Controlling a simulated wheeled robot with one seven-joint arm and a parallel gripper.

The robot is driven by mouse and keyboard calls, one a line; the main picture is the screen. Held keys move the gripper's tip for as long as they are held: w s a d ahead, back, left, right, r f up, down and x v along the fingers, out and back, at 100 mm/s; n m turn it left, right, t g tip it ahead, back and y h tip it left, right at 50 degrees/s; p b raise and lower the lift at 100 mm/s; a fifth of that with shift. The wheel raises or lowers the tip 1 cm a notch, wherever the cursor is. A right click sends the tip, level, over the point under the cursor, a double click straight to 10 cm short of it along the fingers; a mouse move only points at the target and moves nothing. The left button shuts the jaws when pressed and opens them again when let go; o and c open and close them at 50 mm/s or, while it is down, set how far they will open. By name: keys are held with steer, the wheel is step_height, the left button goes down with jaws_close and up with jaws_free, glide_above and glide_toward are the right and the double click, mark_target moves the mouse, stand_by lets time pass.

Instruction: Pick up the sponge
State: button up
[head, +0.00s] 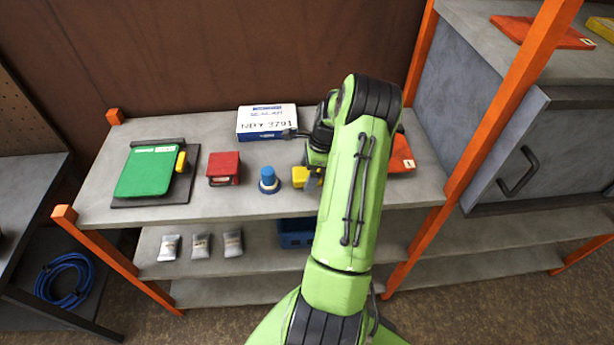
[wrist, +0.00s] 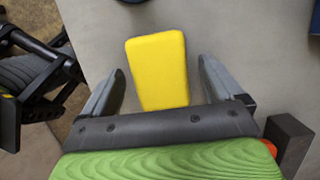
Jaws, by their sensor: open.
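The sponge is a yellow block; in the wrist view the sponge (wrist: 158,70) lies on the grey surface between my two fingers. My gripper (wrist: 160,68) is open, with one finger to each side of the sponge and a visible gap on both sides. In the head view the sponge (head: 300,176) shows near the front of the shelf top, partly hidden by my arm. My fingers are mostly hidden behind the arm there. The height of the fingers over the surface is hard to tell.
A blue-capped round object (head: 268,180) stands just left of the sponge, with a red box (head: 223,168) beyond it. A white and blue box (head: 267,122) stands behind. A green object on a dark board (head: 145,172) is at left. An orange-red item (head: 402,155) is at right.

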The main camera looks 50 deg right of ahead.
steer(key=c, duration=1.1)
step_height(320, 180, up, 10)
steer(key=shift+r, duration=0.1)
steer(key=shift+c, duration=0.5)
